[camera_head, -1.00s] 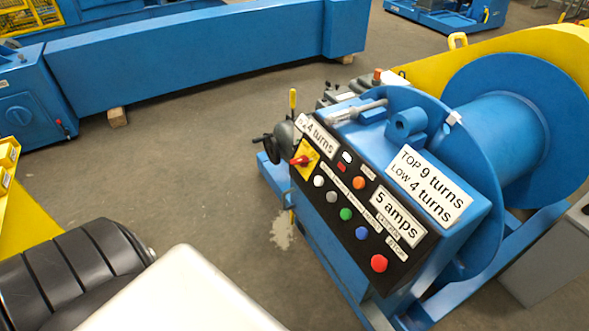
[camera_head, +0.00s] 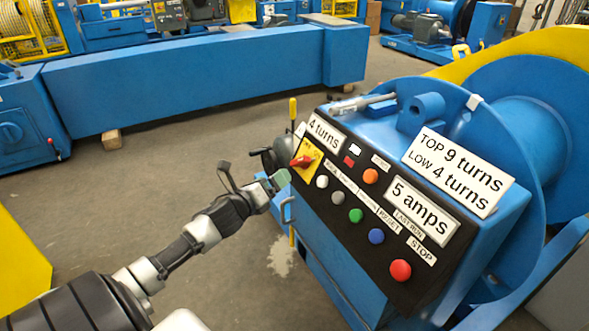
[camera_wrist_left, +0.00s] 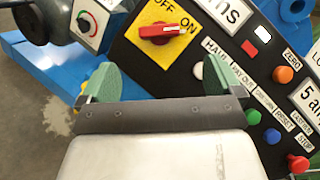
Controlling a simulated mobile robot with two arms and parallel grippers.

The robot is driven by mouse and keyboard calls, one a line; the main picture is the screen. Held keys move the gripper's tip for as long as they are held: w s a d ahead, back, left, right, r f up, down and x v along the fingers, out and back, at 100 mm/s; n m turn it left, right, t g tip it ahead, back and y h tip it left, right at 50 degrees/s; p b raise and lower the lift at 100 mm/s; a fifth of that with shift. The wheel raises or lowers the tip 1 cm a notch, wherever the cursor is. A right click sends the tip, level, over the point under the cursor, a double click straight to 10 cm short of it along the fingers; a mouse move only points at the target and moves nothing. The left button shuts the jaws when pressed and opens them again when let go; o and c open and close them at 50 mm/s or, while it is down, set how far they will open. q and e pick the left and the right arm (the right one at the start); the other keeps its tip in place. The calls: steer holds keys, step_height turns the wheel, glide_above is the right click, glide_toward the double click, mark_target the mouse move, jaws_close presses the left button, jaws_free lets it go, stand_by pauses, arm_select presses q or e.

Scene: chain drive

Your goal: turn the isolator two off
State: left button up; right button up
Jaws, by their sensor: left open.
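A red rotary switch handle (camera_head: 301,161) sits on a yellow plate (camera_head: 311,152) at the left end of the black control panel. In the left wrist view the red handle (camera_wrist_left: 160,32) lies roughly level across the yellow plate (camera_wrist_left: 176,55), which bears the words OFF and ON. No number two is readable on it. My left gripper (camera_head: 279,180) is just left of the panel, below and left of the switch. In the left wrist view its green fingers (camera_wrist_left: 159,78) are spread apart and empty, with the handle beyond the gap. My right gripper is out of view.
The black panel (camera_head: 400,238) carries several buttons, including a red stop button (camera_head: 400,270). A grey box with a red and green dial (camera_wrist_left: 88,22) stands left of the switch. A blue drum machine (camera_head: 515,105) is behind. Open floor (camera_head: 180,165) lies left.

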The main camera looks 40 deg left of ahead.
mark_target(296, 162)
arm_select(q)
steer(key=w, duration=0.4)
steer(key=w+b, duration=0.1)
steer(key=w, duration=0.4)
steer(key=shift+a+f, duration=0.1)
steer(key=shift+a, duration=0.1)
steer(key=shift+w, duration=0.6)
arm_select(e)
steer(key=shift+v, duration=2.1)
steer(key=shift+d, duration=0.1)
arm_select(q)
steer(key=c, duration=0.9)
